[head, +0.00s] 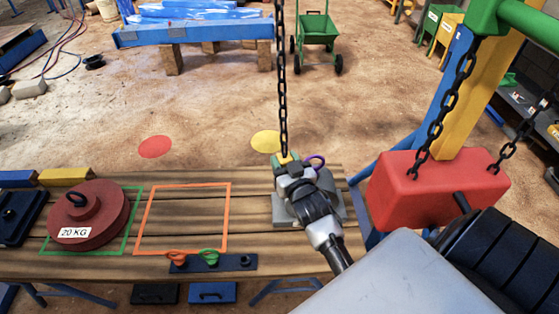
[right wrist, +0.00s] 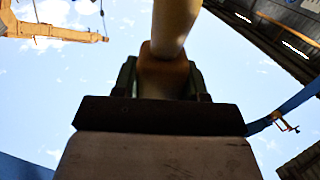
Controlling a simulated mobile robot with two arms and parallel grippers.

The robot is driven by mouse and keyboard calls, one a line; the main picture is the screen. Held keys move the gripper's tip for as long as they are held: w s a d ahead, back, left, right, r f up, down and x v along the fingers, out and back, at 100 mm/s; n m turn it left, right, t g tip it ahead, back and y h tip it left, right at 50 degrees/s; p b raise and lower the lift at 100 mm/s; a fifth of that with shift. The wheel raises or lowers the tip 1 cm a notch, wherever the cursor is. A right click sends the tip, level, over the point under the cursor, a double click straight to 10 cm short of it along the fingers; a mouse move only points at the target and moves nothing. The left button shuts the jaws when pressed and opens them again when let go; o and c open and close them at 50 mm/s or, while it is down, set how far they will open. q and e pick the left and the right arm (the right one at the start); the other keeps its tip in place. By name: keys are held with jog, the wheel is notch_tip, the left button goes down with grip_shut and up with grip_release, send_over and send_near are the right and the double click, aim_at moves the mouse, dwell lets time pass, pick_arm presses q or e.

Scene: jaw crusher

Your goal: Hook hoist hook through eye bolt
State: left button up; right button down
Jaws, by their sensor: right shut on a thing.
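A dark hoist chain (head: 282,80) hangs from above down to my right gripper (head: 287,165), which is shut on the yellowish hoist hook piece (head: 285,158) at its lower end. The right wrist view shows a tan, rounded piece (right wrist: 163,72) between the jaws. The hook's tip is hidden. A grey block (head: 335,208) lies partly hidden under the gripper on the bench. A red 20 KG disc (head: 110,215) with a dark eye (head: 76,200) on top sits at left. My left gripper is out of view.
A red block (head: 430,185) hangs on chains at the right, close to my arm. An empty orange outline (head: 228,215) marks the wooden bench (head: 250,172). A dark strip with an orange and a green ring (head: 209,256) lies in front. The floor beyond is mostly open.

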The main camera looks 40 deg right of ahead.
jog(key=s+d+m+g+h, duration=0.2)
jog(key=s+d+h, duration=0.3)
jog(key=d, duration=0.3)
jog(key=shift+s+d+r+m+p, duration=0.15)
jog(key=shift+s+d+m+p, duration=0.15)
jog(key=shift+s+m+p, duration=0.35)
dwell(0.8)
jog(key=shift+w+d, duration=0.1)
jog(key=shift+w, duration=0.15)
jog(key=w+d+b, duration=0.1)
jog(key=w+d+f, duration=0.1)
jog(key=w, duration=0.1)
jog(key=shift+w+f+b, duration=0.15)
jog(key=shift+w+b, duration=0.05)
jog(key=shift+b, duration=0.2)
dwell(0.4)
dwell(0.3)
jog(key=shift+w+d+f, duration=0.1)
jog(key=b+x, duration=0.1)
jog(key=x, duration=0.2)
jog(key=shift+d+f, duration=0.1)
dwell(0.4)
